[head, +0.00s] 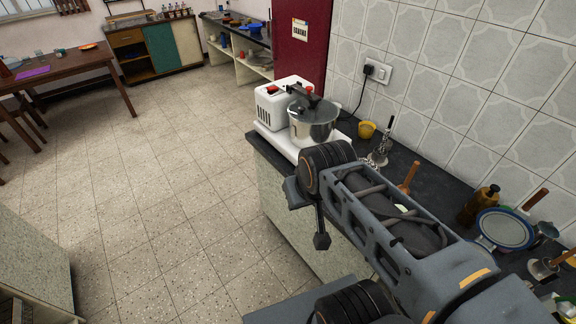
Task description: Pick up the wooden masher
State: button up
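Several wooden handles stand along the dark worktop on the right. One upright wooden handle (409,177) shows just behind my arm, its lower end hidden by the arm. A second wooden handle (535,199) leans by the round plate, and a third (564,257) is at the right edge. I cannot tell which of these belongs to the wooden masher. My arm crosses the lower right of the view.
A white mixer with a steel bowl (314,124) stands at the worktop's far end. A yellow cup (366,129), a brown bottle (478,206) and a blue-rimmed plate (505,229) are near the tiled wall. The floor on the left is clear.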

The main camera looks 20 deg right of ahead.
aim_at(404, 187)
jog(key=k, duration=1)
jog(key=u, duration=1)
jog(key=i, duration=0.8)
jog(key=z, duration=2.75)
jog(key=i, duration=0.5)
jog(key=u, duration=0.1)
